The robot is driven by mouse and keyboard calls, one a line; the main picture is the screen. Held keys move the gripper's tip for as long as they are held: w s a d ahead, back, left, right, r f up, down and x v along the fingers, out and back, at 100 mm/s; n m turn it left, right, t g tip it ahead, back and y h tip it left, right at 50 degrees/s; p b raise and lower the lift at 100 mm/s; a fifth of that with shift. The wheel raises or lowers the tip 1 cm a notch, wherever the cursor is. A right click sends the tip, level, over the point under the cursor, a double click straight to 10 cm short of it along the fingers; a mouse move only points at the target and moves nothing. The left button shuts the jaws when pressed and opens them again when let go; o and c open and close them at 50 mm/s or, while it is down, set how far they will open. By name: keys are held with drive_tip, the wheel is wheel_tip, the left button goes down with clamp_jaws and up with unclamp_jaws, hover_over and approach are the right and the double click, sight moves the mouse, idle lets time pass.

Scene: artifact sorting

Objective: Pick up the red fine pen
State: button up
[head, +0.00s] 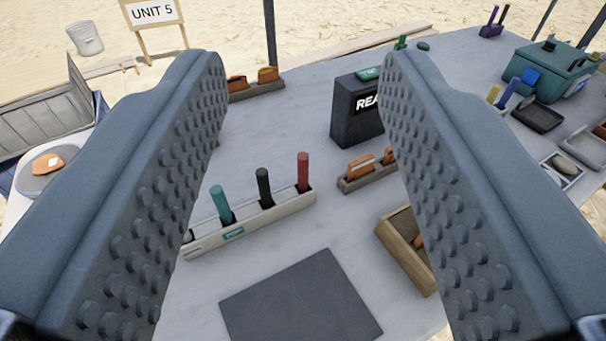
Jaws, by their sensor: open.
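The red pen (303,171) stands upright at the right end of a pale grey pen holder (270,222) on the table. A black pen (263,187) and a teal pen (221,204) stand to its left in the same holder. My gripper (305,75) is open and empty, its two studded fingers wide apart at the left and right. The pens show between the fingers, beyond and below the fingertips, with nothing gripped. The left end of the holder is partly hidden behind the left finger.
A dark mat (300,303) lies in front of the holder. A dark box (356,112) stands behind it to the right. A small rack with orange pieces (361,167) and a wooden tray (400,250) are at the right. A teal case (550,68) is far right. Bare table lies behind the pens.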

drive_tip(key=w+f+n+g, duration=0.1)
drive_tip(key=w+f+g, duration=0.3)
drive_tip(key=w+g, duration=0.55)
drive_tip(key=n+g, duration=0.2)
drive_tip(key=g, duration=0.6)
hover_over(303, 173)
drive_tip(key=w, duration=0.1)
wheel_tip(303, 173, down, 9)
wheel_tip(303, 173, down, 17)
drive_tip(key=shift+w+f, duration=0.1)
drive_tip(key=shift+f, duration=0.05)
clamp_jaws()
